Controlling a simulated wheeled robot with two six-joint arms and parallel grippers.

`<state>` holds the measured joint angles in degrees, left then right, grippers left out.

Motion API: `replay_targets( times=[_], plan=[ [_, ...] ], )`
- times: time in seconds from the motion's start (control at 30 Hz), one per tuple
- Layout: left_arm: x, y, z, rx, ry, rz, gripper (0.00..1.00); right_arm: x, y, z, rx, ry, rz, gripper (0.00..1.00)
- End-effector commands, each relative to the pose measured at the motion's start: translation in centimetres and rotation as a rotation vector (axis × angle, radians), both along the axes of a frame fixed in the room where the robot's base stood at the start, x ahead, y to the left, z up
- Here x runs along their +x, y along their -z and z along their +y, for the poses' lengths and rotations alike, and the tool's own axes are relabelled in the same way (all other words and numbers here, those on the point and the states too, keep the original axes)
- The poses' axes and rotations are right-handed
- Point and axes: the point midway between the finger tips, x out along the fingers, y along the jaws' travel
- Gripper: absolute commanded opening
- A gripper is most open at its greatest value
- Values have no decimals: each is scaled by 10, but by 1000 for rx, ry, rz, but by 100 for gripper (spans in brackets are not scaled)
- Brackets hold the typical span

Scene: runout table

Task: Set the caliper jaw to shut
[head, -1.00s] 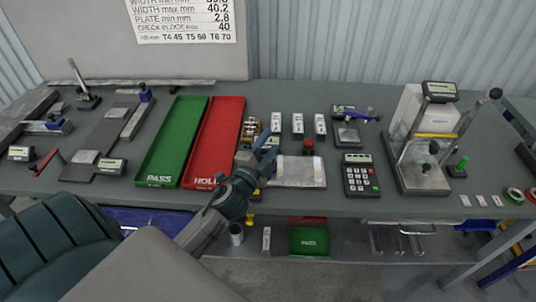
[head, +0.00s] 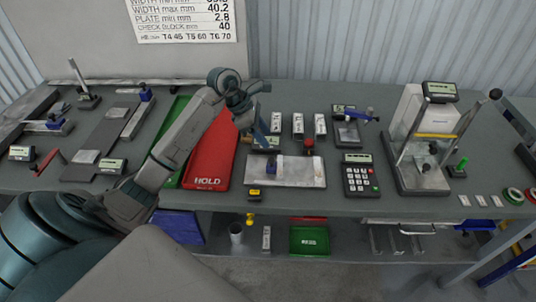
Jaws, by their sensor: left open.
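A small device with a pale display (head: 265,142), which looks like the caliper, lies behind the silver plate (head: 312,170) at the middle of the table. A blue upright piece (head: 275,153) shows beside it at the plate's back edge; I cannot tell whether it is the caliper's jaw. My left gripper (head: 262,131) is open, pointing down just above and behind the display. It partly hides the device, so the jaw gap cannot be seen. Whether a finger touches it is unclear. My right gripper is not in view.
A red HOLD tray (head: 212,170) and a green tray (head: 176,115) lie under and beside my left arm. A red knob (head: 308,146), several white blocks (head: 298,124), a keypad (head: 360,178) and a gauge stand (head: 425,140) stand to the right.

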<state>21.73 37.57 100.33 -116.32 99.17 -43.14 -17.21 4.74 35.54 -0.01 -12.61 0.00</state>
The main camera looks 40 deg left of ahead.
Motion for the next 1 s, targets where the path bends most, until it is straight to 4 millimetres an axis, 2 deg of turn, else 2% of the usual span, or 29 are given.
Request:
replay_targets(
  times=[0.03,0.1,0.2,0.37,0.7,0.83,1.0],
  plan=[
    [-2,-2,12,46,1,23,43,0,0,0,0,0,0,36],
    [-5,-2,22,87,3,52,43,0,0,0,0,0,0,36],
    [-6,0,27,109,4,69,43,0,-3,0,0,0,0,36],
    [-3,16,19,105,5,73,43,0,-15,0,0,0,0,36],
    [10,73,-2,104,4,71,43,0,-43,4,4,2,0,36],
    [13,88,-6,105,3,70,43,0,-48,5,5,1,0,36],
    [14,97,-8,108,5,67,43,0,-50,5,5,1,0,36]
  ],
)
